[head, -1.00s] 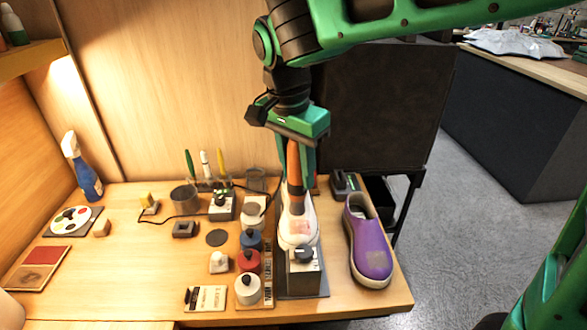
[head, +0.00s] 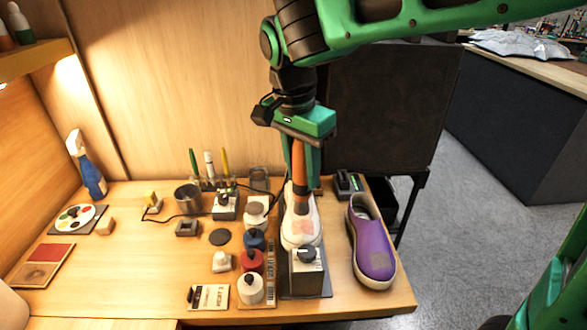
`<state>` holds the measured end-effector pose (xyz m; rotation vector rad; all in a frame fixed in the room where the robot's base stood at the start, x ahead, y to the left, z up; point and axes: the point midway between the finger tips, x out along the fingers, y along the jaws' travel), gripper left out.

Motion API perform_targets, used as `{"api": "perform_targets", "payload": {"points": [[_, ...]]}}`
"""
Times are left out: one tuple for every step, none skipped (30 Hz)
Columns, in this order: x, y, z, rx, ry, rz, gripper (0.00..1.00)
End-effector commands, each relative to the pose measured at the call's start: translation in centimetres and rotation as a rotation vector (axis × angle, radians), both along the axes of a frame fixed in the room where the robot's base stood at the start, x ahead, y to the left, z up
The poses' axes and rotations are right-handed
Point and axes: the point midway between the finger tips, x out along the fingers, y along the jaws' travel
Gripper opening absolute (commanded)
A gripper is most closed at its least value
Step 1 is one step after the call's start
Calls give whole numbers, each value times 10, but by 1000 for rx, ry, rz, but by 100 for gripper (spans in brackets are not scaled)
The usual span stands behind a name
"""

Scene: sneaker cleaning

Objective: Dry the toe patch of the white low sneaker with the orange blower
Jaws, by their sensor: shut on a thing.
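The white low sneaker (head: 301,238) stands on a dark stand at the right part of the table, its toe toward me. A pinkish toe patch (head: 302,228) shows on top of its toe. My gripper (head: 300,145) is above the sneaker's rear part, shut on the orange blower (head: 300,165). The blower is nearly upright, its dark nozzle end pointing down just behind the toe patch. I cannot tell whether the nozzle touches the shoe. The gripper and blower hide much of the sneaker's rear.
A purple shoe (head: 372,250) stands close on the right, near the table's edge. A grey box with a black knob (head: 307,256) sits in front of the toe. Capped jars, including a red one (head: 251,261), line the left side. A dark panel (head: 385,115) stands behind.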

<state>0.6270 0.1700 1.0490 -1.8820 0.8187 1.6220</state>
Motion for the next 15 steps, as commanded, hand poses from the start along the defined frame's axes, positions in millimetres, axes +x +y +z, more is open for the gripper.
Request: {"api": "perform_targets", "payload": {"points": [[0, -1, 0, 1, -1, -1, 0], [0, -1, 0, 1, -1, -1, 0], [0, -2, 0, 1, -1, -1, 0], [0, -2, 0, 1, -1, -1, 0], [0, -3, 0, 1, -1, -1, 0], [0, -3, 0, 1, -1, -1, 0], [0, -4, 0, 1, -1, -1, 0], [0, -4, 0, 1, -1, -1, 0], [0, -4, 0, 1, -1, -1, 0], [0, -5, 0, 1, -1, -1, 0], [0, -5, 0, 1, -1, -1, 0], [0, -6, 0, 1, -1, -1, 0], [0, -6, 0, 1, -1, -1, 0], [0, -7, 0, 1, -1, -1, 0], [0, -7, 0, 1, -1, -1, 0]]}}
